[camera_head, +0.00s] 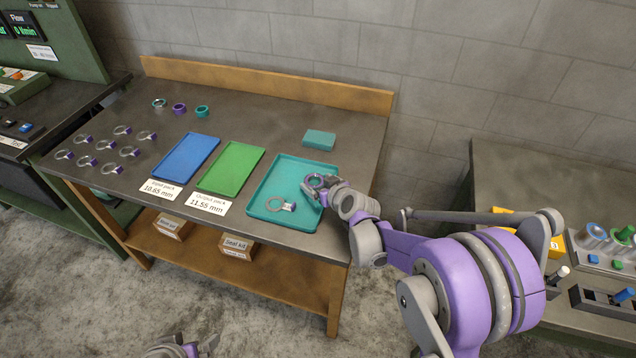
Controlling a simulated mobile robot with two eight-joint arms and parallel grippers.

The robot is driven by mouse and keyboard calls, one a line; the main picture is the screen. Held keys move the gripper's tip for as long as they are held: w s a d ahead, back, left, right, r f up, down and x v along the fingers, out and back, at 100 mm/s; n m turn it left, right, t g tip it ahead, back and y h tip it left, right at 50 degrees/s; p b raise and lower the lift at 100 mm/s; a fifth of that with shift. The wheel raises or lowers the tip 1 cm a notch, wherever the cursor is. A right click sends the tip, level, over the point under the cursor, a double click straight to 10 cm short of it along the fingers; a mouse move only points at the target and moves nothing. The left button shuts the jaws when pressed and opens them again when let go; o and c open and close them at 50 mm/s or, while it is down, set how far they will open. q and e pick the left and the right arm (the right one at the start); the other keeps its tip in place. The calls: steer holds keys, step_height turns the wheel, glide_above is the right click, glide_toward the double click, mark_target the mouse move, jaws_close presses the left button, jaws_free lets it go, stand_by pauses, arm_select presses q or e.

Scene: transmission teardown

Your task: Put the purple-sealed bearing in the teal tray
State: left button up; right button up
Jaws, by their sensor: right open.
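The teal tray (258,208) lies at the right front of the grey-topped bench. A grey ring with a small purple-and-pale tab (275,203) lies inside it, apart from my fingers as far as I can see. My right gripper (316,186) is open, just above the tray's right part. A plain purple ring (179,109) lies at the back left. My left gripper (208,344) shows only partly at the bottom edge, away from the bench; its jaws are unclear.
A blue tray (186,157) and a green tray (231,168) lie left of the teal tray, with labels in front. A teal block (319,139) sits behind it. Two more rings flank the purple one. A wooden backboard (270,86) closes the rear. Another bench stands right.

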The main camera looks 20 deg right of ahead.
steer(key=v, duration=1)
steer(key=shift+s+r+p, duration=0.15)
steer(key=shift+s+p, duration=0.15)
steer(key=shift+p, duration=0.05)
steer(key=shift+s+r, duration=0.25)
steer(key=shift+s, duration=0.35)
steer(key=s+a+f+m+g+h, duration=0.1)
steer(key=s+g, duration=0.2)
steer(key=s, duration=0.9)
steer(key=s+a+f+m+g+h, duration=0.1)
steer(key=s+f+g, duration=0.1)
steer(key=s, duration=1)
steer(key=shift+s+a+f+g, duration=0.15)
steer(key=shift+s+f+g, duration=0.05)
steer(key=shift+g, duration=0.7)
